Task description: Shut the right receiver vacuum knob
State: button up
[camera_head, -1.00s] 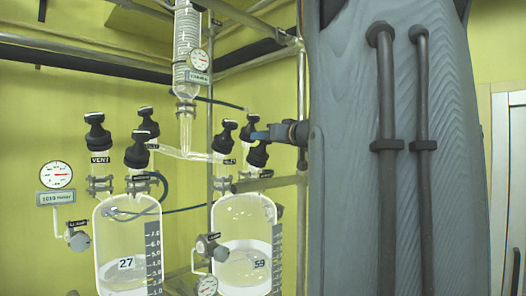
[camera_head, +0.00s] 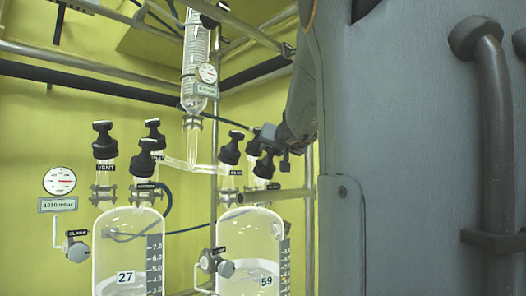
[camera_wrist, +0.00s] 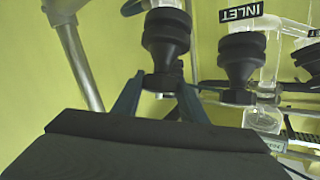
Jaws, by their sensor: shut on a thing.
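The right receiver (camera_head: 240,235) is a clear glass vessel tagged 59, with liquid in it. Black knobs stand on its top. The front right one (camera_head: 264,166) carries a small label too small to read. My gripper (camera_head: 268,142) comes down from the upper right onto this knob. In the wrist view my gripper (camera_wrist: 158,92) has its two blue fingers on either side of the end of a black ribbed knob (camera_wrist: 166,35) and is shut on it. The knob labelled INLET (camera_wrist: 237,58) is beside it, apart from the fingers.
The left receiver (camera_head: 115,235), tagged 27, has its own black knobs, one labelled VENT (camera_head: 104,140). A gauge (camera_head: 59,181) is on the left. Metal rails cross above.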

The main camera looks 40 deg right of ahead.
jog(key=shift+m+g+h+p, duration=1.1)
jog(key=shift+m+p, duration=0.6)
jog(key=shift+p, duration=1.85)
jog(key=m+g+h+p, duration=0.1)
jog(key=m+g+p, duration=0.2)
jog(key=p, duration=0.7)
jog(key=shift+s+r, duration=0.1)
jog(key=m+g+p, duration=0.1)
jog(key=p, duration=0.3)
jog(key=m+g+p, duration=0.1)
jog(key=p, duration=0.3)
jog(key=shift+h, duration=0.4)
jog(key=shift+d+m+g+p, duration=0.1)
jog(key=shift+m+g+p, duration=0.65)
jog(key=shift+p, duration=0.3)
jog(key=shift+m+g, duration=1.15)
jog(key=shift+g, duration=0.1)
jog(key=m+g+y, duration=0.2)
jog(key=m+g, duration=0.2)
jog(key=m+g+y, duration=0.2)
jog(key=m, duration=0.1)
jog(key=shift+f, duration=0.25)
jog(key=shift+s+m+g+y, duration=0.15)
jog(key=shift+m+g+y, duration=0.95)
jog(key=shift+m+y, duration=0.4)
